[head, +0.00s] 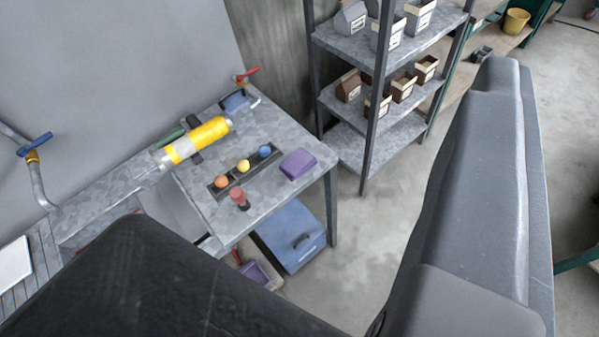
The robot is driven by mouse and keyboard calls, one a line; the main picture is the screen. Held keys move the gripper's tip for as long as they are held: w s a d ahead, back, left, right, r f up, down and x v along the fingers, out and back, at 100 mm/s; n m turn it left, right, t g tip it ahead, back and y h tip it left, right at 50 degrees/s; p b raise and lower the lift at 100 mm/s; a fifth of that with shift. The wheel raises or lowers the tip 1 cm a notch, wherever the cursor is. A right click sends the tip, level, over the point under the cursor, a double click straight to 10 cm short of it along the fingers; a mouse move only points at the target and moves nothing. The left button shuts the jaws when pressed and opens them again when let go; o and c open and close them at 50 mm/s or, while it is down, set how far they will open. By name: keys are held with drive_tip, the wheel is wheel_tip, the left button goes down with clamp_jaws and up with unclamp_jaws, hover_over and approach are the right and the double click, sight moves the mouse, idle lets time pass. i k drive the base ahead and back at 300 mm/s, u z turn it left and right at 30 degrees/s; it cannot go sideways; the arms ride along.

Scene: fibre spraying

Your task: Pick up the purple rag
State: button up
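The purple rag (298,164) lies folded flat on the right part of the grey metal table (255,205), near its right edge. My gripper (315,150) shows as two large parts in the foreground, a dark one at lower left and a grey one at right. They stand wide apart with nothing held between them. The rag appears in the gap, well beyond and below them, and nothing touches it.
Beside the rag is a rack with orange, yellow and blue balls (243,166). A red-topped item (239,197) stands in front, and a yellow cylinder (200,138) lies behind. A blue box (291,236) is under the table. Shelves (385,150) stand behind right.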

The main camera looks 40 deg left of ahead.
sight(301, 161)
drive_tip(key=u, duration=0.1)
drive_tip(key=i, duration=0.95)
drive_tip(key=z, duration=0.05)
